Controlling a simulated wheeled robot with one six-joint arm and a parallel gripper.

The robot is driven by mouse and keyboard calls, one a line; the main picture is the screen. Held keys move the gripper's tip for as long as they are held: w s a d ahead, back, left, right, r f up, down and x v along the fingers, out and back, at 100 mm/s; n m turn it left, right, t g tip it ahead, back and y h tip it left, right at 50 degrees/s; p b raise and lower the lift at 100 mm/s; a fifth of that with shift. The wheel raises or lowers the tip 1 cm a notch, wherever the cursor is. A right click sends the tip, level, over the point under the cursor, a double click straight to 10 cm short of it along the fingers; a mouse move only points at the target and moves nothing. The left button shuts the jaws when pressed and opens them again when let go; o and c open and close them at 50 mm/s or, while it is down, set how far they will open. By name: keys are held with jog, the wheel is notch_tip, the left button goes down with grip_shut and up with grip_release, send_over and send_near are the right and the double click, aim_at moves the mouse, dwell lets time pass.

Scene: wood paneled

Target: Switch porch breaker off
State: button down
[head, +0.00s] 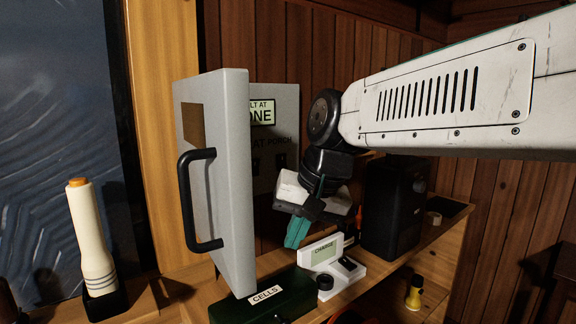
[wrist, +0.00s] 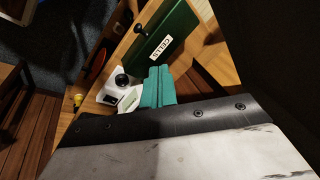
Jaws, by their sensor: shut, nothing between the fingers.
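A grey breaker panel (head: 284,100) is on the wood-paneled wall. Its grey door (head: 222,180) with a black handle (head: 190,200) stands swung open toward me. In the wrist view the teal fingers (wrist: 157,88) are together above the shelf.
A green "CELLS" box (head: 264,298) and a white "CHARGE" device (head: 328,262) stand on the wooden shelf below. A black box (head: 394,208) stands to the right. A cream flashlight-like object (head: 91,238) stands at left. The open door bounds the panel's left side.

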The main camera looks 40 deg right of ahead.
aim_at(282, 162)
jog(key=w+d+r+m+t+h, duration=0.1)
jog(key=w+d+r+m+t, duration=0.4)
jog(key=w+d+r+m, duration=0.6)
jog(key=w+d+r, duration=0.1)
jog(key=w+d, duration=0.1)
jog(key=d, duration=0.3)
jog(key=shift+w+d+r, duration=0.2)
jog(key=shift+w+r, duration=0.05)
jog(key=w+r+x, duration=0.1)
jog(key=x, duration=1.2)
jog(key=shift+w, duration=0.4)
jog(key=shift+d, duration=0.1)
